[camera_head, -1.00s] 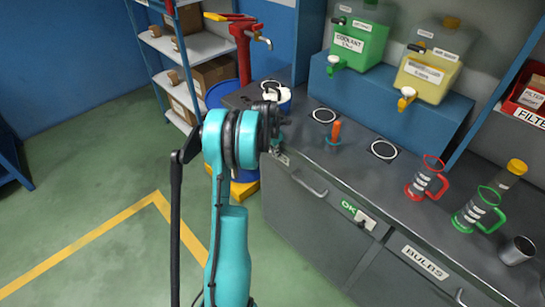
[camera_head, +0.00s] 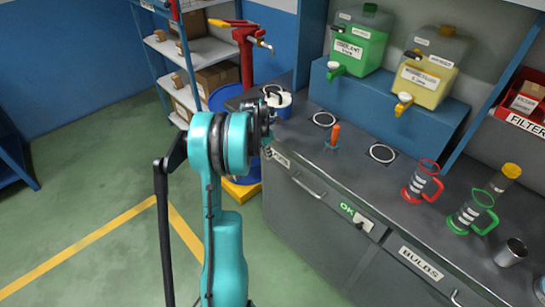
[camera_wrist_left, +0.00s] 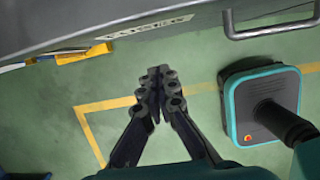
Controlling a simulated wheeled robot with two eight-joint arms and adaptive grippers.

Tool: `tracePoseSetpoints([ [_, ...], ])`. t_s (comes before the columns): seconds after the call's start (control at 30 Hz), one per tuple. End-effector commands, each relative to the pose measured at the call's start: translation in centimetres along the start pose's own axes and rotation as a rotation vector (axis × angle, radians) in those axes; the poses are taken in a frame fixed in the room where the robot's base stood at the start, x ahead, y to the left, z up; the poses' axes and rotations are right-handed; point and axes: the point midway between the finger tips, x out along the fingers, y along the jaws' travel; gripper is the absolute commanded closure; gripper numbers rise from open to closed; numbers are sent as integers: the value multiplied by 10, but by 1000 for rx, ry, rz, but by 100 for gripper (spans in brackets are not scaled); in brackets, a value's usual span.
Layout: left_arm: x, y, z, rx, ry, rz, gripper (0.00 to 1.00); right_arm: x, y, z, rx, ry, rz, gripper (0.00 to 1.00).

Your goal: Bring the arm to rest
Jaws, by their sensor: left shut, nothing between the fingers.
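My left arm, teal with black joints, rises from the bottom of the head view. My left gripper (camera_head: 268,118) points away beside the left end of the dark workbench (camera_head: 345,170), and its fingers are partly hidden by the wrist. In the left wrist view the gripper (camera_wrist_left: 157,82) is shut and empty, its dark fingertips together above the green floor. Nothing is held. My right gripper is not in view.
A drawer handle (camera_wrist_left: 270,30) sticks out near the gripper. The floor at left is clear.

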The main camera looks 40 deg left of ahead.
Motion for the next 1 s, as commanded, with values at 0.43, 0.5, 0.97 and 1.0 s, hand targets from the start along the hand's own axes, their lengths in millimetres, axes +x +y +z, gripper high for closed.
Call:
tracePoseSetpoints([
  [0.43, -50, 0, 0, 0, 1, 0, 100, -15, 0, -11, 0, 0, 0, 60],
  [0.5, -50, 0, -1, 0, 1, 0, 100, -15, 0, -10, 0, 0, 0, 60],
  [0.97, -118, -126, 21, 771, -38, 74, 100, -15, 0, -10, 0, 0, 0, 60],
  [1.0, -128, -147, 20, 915, -44, 91, 100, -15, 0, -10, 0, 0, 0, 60],
])
